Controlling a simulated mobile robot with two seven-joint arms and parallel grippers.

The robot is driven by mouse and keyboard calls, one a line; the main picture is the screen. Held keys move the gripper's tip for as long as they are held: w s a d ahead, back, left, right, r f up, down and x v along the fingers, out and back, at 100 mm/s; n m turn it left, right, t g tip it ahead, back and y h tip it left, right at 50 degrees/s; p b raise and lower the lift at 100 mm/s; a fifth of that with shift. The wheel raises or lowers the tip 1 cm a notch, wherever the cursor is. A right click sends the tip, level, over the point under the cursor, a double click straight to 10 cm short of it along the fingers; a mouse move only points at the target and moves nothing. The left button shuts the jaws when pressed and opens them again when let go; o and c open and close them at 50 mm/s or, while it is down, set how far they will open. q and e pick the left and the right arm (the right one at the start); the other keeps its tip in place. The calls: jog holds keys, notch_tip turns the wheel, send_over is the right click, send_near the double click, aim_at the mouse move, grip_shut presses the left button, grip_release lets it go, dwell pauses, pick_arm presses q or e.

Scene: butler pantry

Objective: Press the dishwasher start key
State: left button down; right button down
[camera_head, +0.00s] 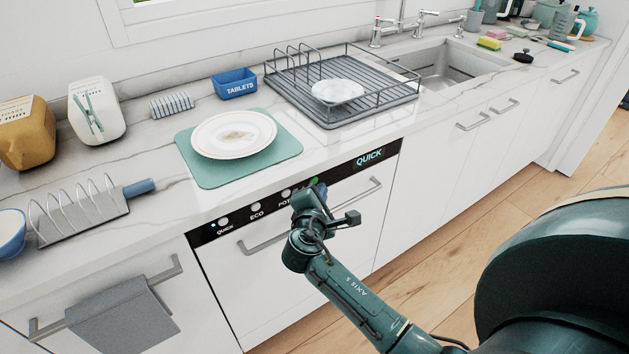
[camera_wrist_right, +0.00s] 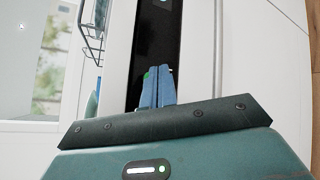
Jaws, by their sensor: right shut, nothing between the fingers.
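The dishwasher's black control panel (camera_head: 270,202) runs along the top of its white door, under the counter. It has round keys labelled QUICK and ECO and one partly hidden, and a lit display (camera_head: 369,156) reading QUICK. A green key (camera_head: 314,182) shows just at my right gripper (camera_head: 320,189). That gripper is shut and empty, its blue fingertips at the panel. In the right wrist view the shut fingers (camera_wrist_right: 157,86) point at the black panel (camera_wrist_right: 160,40), with a green spot (camera_wrist_right: 147,75) beside the left fingertip. I cannot tell whether they touch. My left gripper is not in view.
The dishwasher handle (camera_head: 310,216) sticks out below the panel. On the counter above are a plate (camera_head: 234,134) on a green mat (camera_head: 284,150) and a dish rack (camera_head: 390,100). A grey towel (camera_head: 120,322) hangs at lower left. The floor at right is clear.

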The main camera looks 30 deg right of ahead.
jog(key=shift+w, duration=0.1)
dwell(0.3)
jog(key=shift+w, duration=0.35)
